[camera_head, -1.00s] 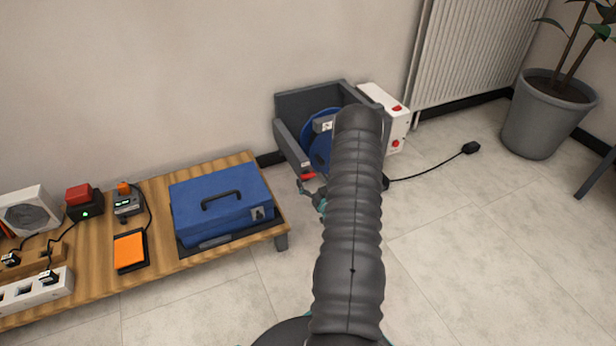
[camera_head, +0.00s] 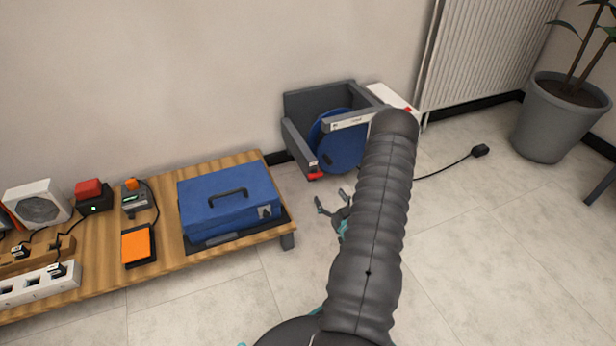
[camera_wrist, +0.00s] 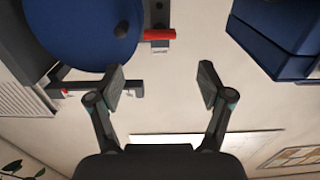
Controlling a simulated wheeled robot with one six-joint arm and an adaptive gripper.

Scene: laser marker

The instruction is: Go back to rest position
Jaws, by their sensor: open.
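My gripper (camera_head: 333,203) is open and empty in the head view. It is over the floor between the bench and the grey laser marker station, apart from both. In the wrist view my gripper (camera_wrist: 162,88) shows its two fingers spread wide with nothing between them. The grey station (camera_head: 298,150) holds a round blue disc (camera_head: 340,150) and has a red-ended handle (camera_head: 315,176) at its front left. The disc (camera_wrist: 85,30) and the red handle (camera_wrist: 160,34) also show in the wrist view. My arm hides part of the station's right side.
A wooden bench (camera_head: 165,235) at left carries a blue case (camera_head: 228,200), an orange pad (camera_head: 138,246), a red button box (camera_head: 90,192) and a power strip (camera_head: 40,288). A potted plant (camera_head: 555,118) and a radiator (camera_head: 490,55) are at right. The right floor is mostly clear.

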